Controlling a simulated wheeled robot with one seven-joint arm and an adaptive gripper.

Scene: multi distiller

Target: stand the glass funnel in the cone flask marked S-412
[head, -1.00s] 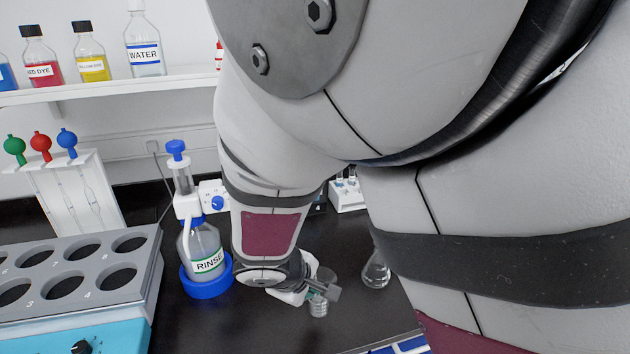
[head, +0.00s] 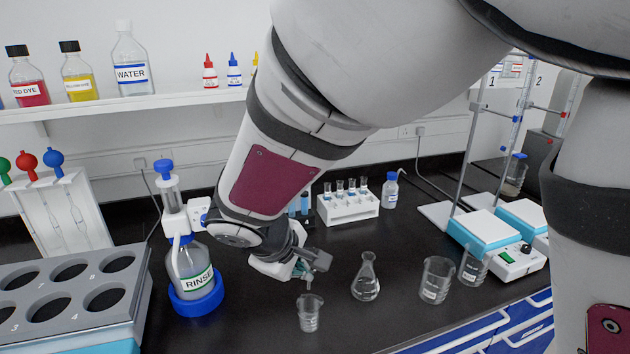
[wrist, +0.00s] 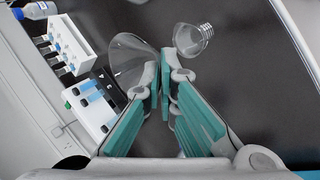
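My gripper (head: 308,274) is above the bench with its teal fingers (wrist: 163,82) close together. The clear glass funnel (wrist: 128,58) shows at the fingertips in the wrist view, its wide cone to the left; the fingers appear shut on its narrow part. In the head view my gripper mostly hides the funnel. A cone flask (head: 366,282) stands upright to the right of my gripper, apart from it. Its mark is too small to read. A glass vessel (wrist: 192,38) shows beyond the fingertips in the wrist view; I cannot tell which one.
A small beaker (head: 309,314) stands below my gripper. Two more beakers (head: 436,281) (head: 473,266) stand on the right. A tube rack (head: 348,205) is behind, hotplates (head: 492,232) at right, the rinse bottle (head: 194,272) at left. The bench front between beaker and flask is clear.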

